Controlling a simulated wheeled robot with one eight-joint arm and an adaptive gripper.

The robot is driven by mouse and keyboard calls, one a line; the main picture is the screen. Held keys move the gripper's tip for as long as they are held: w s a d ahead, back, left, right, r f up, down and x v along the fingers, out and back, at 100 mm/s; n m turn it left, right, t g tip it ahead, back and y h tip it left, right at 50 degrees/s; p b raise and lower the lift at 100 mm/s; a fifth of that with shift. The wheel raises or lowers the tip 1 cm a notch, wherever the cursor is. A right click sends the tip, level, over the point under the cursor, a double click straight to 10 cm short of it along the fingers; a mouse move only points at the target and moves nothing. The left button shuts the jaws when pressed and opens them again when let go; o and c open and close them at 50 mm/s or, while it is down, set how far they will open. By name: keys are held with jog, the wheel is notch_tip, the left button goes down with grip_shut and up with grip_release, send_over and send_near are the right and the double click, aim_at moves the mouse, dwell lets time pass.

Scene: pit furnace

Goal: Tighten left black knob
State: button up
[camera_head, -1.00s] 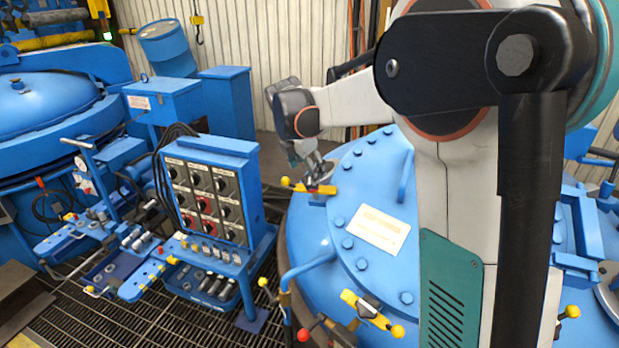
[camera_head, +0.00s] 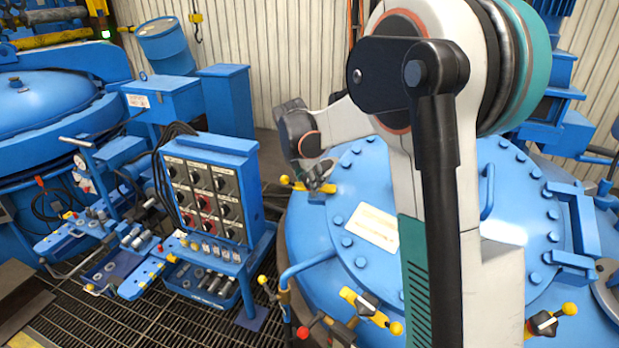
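The large blue furnace lid (camera_head: 335,255) has yellow clamps around its edge. A clamp with yellow ends (camera_head: 300,186) sits at the lid's far left edge. My gripper (camera_head: 320,182) is right at this clamp, pointing down over its middle. Any black knob there is hidden behind the fingers. The fingers are small in view, and I cannot tell whether they are closed on anything. Another black knob (camera_head: 542,322) shows on the clamp at the front right. Both are clear of my gripper.
A blue control panel (camera_head: 208,190) with black and red dials stands left of the lid. A bent blue pipe (camera_head: 300,268) rises at the lid's front left. A blue bracket (camera_head: 570,235) stands at the lid's right. My arm spans the lid's middle.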

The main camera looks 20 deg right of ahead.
jog(key=shift+m, duration=0.4)
jog(key=m+b, duration=0.2)
jog(key=m, duration=0.1)
jog(key=shift+f+m, duration=0.1)
jog(key=shift+m, duration=0.3)
jog(key=m+b, duration=0.2)
jog(key=m, duration=0.2)
jog(key=shift+m, duration=0.3)
jog(key=m+b, duration=0.1)
jog(key=m, duration=0.3)
jog(key=m+b, duration=0.1)
jog(key=m, duration=0.3)
jog(key=shift+m, duration=0.6)
jog(key=o, duration=1.1)
